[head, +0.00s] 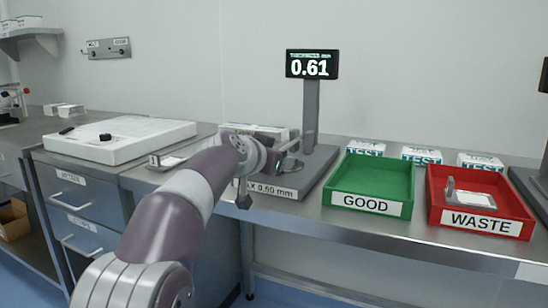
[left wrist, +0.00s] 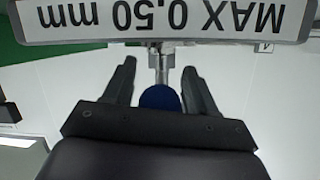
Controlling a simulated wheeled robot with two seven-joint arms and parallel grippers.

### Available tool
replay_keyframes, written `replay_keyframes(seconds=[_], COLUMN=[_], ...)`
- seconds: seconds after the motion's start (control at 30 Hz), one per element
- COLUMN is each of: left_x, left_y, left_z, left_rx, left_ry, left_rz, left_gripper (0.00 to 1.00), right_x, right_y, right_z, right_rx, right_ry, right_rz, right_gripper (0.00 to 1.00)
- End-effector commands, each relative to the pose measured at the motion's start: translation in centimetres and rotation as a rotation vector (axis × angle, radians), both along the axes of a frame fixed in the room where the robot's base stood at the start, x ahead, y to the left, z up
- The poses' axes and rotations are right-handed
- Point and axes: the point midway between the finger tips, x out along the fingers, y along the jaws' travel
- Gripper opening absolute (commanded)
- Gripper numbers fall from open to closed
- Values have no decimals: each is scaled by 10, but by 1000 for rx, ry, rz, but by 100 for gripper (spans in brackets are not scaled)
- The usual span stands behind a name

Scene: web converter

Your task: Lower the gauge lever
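The gauge has a display (head: 311,65) reading 0.61 on a grey post (head: 311,110). Its base carries a "MAX 0.50 mm" label (head: 270,190), seen upside down in the left wrist view (left wrist: 165,18). A lever with a metal rod (left wrist: 164,72) and a blue round knob (left wrist: 159,97) shows in the left wrist view. My left gripper (left wrist: 159,64) is open, with one finger on each side of the lever and a visible gap on both sides. In the head view my left arm hides the gauge's middle and the lever. My right gripper is out of view.
A green GOOD tray (head: 352,181) looks empty. A red WASTE tray (head: 440,200) holds a small metal piece with a white label (head: 470,199). Several TEST boxes (head: 421,155) stand behind the trays. A white flat case (head: 130,140) lies at left.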

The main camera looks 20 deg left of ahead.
Motion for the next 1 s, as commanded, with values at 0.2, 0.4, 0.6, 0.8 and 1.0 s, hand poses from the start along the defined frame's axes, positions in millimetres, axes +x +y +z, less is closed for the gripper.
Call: replay_keyframes(seconds=[0.2, 0.4, 0.6, 0.8, 1.0], left_x=[-1, -23, -66, -104, -120], left_y=[0, 2, 7, 10, 11], left_z=[2, 10, 25, 37, 41], left_rx=[1, 0, 0, 0, 1], left_ry=[-4, -6, -7, -3, -2], left_rz=[1, 2, 3, 1, -1], left_gripper=[56, 56, 56, 56, 56], right_x=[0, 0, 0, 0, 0], right_y=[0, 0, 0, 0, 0], right_z=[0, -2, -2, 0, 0], right_rx=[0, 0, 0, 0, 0], right_ry=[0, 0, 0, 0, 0], right_rz=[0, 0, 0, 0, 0], right_gripper=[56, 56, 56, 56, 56])
